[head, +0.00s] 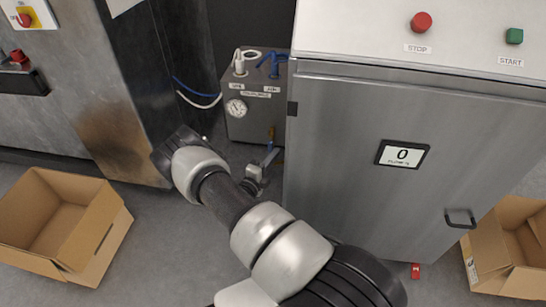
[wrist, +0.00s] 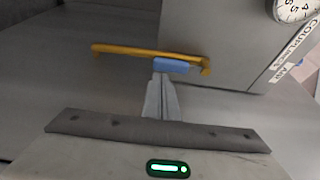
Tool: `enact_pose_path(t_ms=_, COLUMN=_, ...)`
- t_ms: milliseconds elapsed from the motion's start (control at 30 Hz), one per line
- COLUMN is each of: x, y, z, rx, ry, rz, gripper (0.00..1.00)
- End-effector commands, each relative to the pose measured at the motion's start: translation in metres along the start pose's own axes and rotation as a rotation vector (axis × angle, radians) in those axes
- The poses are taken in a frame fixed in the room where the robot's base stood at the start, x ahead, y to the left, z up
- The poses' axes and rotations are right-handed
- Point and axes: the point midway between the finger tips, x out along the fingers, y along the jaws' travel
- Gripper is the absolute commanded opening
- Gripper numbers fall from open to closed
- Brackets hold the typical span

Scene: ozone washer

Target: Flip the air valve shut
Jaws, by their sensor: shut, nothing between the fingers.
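In the wrist view, a long yellow bar (wrist: 145,51) runs across in front of the grey box side, with a blue piece (wrist: 172,65) beside its right part. I take these as the air valve; which part is the lever I cannot tell for sure. In the head view the valve shows as small yellow (head: 271,132) and blue (head: 269,155) parts low on the grey box. My gripper (wrist: 162,80) is shut and empty, its grey fingertips right at the blue piece. I cannot tell whether they touch. In the head view my gripper (head: 262,168) is small beside the arm.
The grey couplings box (head: 240,125) carries a gauge (head: 236,107), white and blue couplings (head: 272,64) and hoses. A steel cabinet (head: 350,200) stands close at right, a machine wall (head: 110,100) at left. Cardboard boxes (head: 108,235) lie on the floor at both sides.

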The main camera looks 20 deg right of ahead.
Motion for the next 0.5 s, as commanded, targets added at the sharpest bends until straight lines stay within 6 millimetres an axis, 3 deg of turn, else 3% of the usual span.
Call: enact_pose_path(t_ms=500, x=-0.0025, y=0.0004, z=0.0069, rx=0.083, ry=-0.002, rz=0.029, gripper=0.0)
